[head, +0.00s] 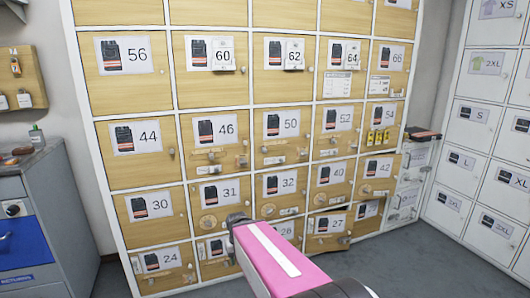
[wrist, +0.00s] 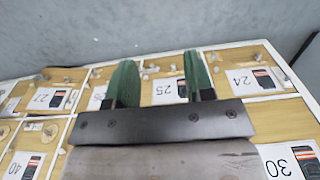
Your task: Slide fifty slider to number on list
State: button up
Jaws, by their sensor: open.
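The door numbered 50 (head: 288,123) is in the middle of the wooden locker wall in the head view. Below its label is a pale horizontal strip with small fittings, which looks like the slider (head: 273,150); its setting is too small to read. White printed sheets, possibly the list (head: 338,86), hang on the door marked 64; their text is unreadable. My gripper (wrist: 158,75) is open, with two green fingers apart and nothing seen between them, in front of the low doors around 25. In the head view its dark end (head: 238,220) is below and left of door 50.
Neighbouring doors 46 (head: 226,130) and 52 (head: 345,119) carry similar small fittings. A grey cabinet with a blue drawer (head: 25,241) stands at left. White lockers (head: 490,120) stand at right. Grey floor (head: 420,262) is open at lower right.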

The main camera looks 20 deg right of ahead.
jog(key=t, duration=2.2)
send_near(266, 151)
jog(key=x, duration=0.9)
jog(key=shift+w+a, duration=0.1)
jog(key=shift+w, duration=0.2)
